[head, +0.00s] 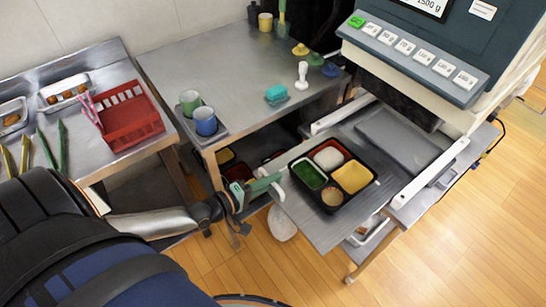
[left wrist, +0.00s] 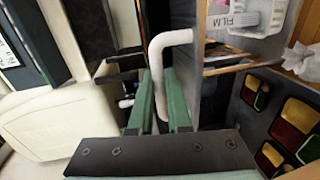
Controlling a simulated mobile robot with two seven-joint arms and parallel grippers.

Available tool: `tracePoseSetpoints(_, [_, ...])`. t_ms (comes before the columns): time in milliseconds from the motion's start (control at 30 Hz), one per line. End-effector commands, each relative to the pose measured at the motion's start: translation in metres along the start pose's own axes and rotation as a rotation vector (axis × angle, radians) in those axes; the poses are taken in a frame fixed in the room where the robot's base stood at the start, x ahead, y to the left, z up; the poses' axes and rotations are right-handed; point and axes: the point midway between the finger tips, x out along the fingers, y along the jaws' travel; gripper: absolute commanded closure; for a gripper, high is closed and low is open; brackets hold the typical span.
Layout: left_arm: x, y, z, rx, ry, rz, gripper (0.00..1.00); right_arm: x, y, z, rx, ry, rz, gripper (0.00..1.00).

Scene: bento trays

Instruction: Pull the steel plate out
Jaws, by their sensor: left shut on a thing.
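The steel plate (head: 325,222) sticks out from the sealing machine between two white rails. A black bento tray (head: 345,201) with white, green and yellow fillings lies on it. My left gripper (head: 266,186) is at the plate's near left edge, its green fingers level with that edge. In the left wrist view the left gripper (left wrist: 161,105) is shut on a white bent handle (left wrist: 172,38), with one green finger on each side. The handle is mostly hidden by the gripper in the head view. My right gripper is not in view.
A steel table (head: 225,75) with two cups (head: 204,121) stands left of the machine (head: 420,55). Trays sit on the shelf below it. A red basket (head: 130,120) is on the left counter. The wooden floor (head: 460,240) at the lower right is clear.

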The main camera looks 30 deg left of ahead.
Motion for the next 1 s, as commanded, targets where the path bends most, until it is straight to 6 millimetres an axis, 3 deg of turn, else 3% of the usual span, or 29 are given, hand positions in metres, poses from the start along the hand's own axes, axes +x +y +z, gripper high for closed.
tracePoseSetpoints(33, [0.0,0.0,-0.001,0.0,0.001,0.001,1.0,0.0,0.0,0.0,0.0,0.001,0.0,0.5])
tracePoseSetpoints(67, [0.0,0.0,-0.001,0.0,0.001,0.001,0.83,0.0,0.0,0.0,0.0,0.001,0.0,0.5])
tracePoseSetpoints(167, [0.0,0.0,0.0,0.001,0.001,0.0,0.72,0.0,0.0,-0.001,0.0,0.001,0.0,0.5])
tracePoseSetpoints(667, [-0.007,0.0,0.0,0.001,0.0,-0.002,0.72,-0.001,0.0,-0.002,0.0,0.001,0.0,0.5])
tracePoseSetpoints(1000, [-0.064,-0.001,0.0,0.001,-0.001,-0.007,0.72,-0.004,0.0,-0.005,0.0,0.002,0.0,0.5])
